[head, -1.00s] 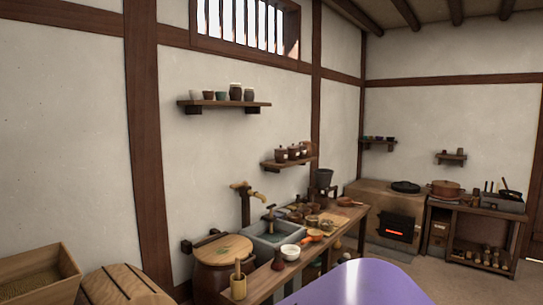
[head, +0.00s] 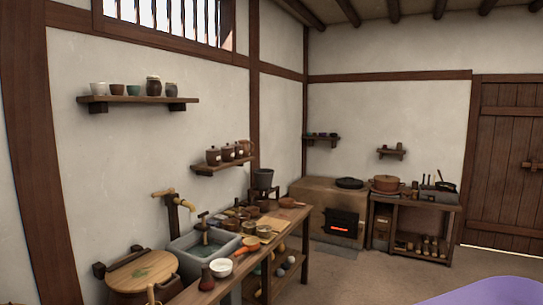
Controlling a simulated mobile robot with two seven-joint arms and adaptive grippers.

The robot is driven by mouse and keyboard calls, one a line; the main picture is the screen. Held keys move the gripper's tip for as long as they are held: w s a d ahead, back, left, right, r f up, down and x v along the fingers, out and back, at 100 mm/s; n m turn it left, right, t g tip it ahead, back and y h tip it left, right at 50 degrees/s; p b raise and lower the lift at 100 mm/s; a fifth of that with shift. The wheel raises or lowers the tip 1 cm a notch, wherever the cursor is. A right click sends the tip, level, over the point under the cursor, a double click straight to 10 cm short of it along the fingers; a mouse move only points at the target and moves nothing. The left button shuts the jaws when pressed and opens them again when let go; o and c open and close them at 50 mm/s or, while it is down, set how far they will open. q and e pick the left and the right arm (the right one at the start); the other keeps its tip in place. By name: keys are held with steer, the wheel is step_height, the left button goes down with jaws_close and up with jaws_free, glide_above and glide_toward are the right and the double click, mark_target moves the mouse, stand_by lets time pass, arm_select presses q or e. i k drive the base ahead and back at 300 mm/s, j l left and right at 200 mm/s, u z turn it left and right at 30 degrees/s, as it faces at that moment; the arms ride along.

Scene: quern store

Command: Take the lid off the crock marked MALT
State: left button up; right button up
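Several small brown lidded crocks stand in a row on the lower wall shelf (head: 222,168), left of centre in the head view. The left crock (head: 213,157), the middle crock (head: 228,154) and the right crock (head: 239,151) each have their lid on. They carry small pale labels, too small to read, so I cannot tell which is marked MALT. Neither of my grippers is in view.
Below the shelf is a long bench with a stone sink (head: 205,247), a white bowl (head: 221,268) and several small pots. A wooden-lidded vat (head: 142,270) stands front left. A stove (head: 335,200) and side table (head: 415,205) stand behind.

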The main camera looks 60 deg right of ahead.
mark_target(227, 155)
steer(key=l+z, duration=0.3)
steer(key=l, duration=0.2)
steer(key=i+l+z, duration=0.15)
steer(key=l+z, duration=0.2)
steer(key=l, duration=0.15)
steer(key=i+l+z, duration=0.1)
steer(key=l, duration=0.25)
steer(key=i+l+z, duration=0.1)
steer(key=l, duration=0.25)
steer(key=i+l+z, duration=0.1)
steer(key=l, duration=0.2)
steer(key=i+l, duration=0.15)
steer(key=l, duration=0.2)
steer(key=i+l, duration=0.15)
steer(key=l, duration=0.2)
steer(key=i+l, duration=0.15)
steer(key=l, duration=0.25)
steer(key=i+l, duration=0.15)
steer(key=l, duration=0.2)
steer(key=i+l, duration=0.2)
steer(key=l, duration=0.15)
